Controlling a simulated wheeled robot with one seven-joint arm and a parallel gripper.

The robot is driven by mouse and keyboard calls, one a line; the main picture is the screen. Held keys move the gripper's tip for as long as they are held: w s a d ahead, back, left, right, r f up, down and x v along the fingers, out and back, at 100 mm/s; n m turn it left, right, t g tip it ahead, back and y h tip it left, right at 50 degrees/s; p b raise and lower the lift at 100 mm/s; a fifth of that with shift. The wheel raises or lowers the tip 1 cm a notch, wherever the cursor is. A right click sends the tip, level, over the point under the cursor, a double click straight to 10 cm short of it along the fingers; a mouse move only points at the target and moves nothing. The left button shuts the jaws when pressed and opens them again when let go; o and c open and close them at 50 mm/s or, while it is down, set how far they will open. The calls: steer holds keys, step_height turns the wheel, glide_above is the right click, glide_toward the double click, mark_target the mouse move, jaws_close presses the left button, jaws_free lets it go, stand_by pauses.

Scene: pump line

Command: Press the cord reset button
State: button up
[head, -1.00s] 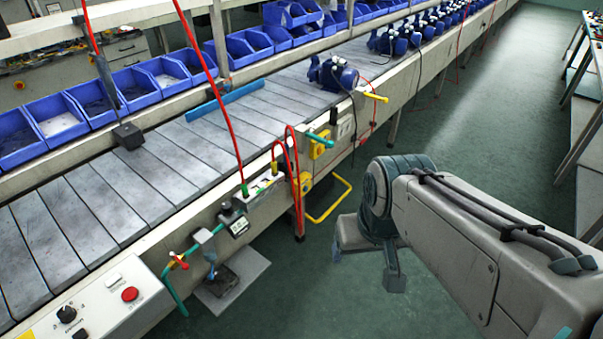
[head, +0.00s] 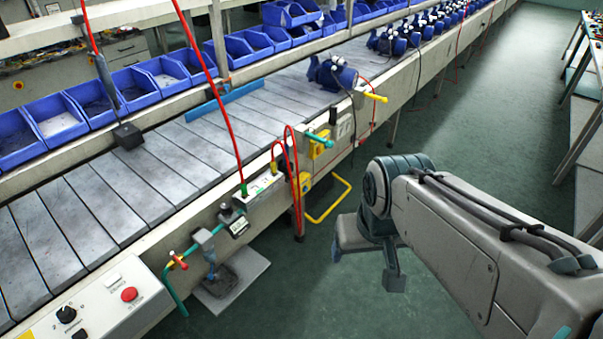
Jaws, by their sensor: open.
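No button marked as the cord reset can be made out for certain. A yellow switch box (head: 320,149) with a teal handle is on the conveyor's side rail, and a second yellow box (head: 305,183) sits lower beside red cords. A sloped control panel (head: 97,312) at the bottom left carries a red button (head: 129,294), a pale button (head: 113,281) and a black knob (head: 66,314); its labels are too small to read. My gripper (head: 366,262) hangs over the floor to the right of the conveyor, open and apart from all of these.
The slatted conveyor (head: 120,195) runs from lower left to upper right, with a blue pump (head: 334,73) on it. Blue bins (head: 88,105) line its far side. A yellow loop (head: 330,203) juts out over the aisle. The green floor (head: 480,130) is clear to the right.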

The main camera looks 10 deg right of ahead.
jaws_close()
stand_by(1.7)
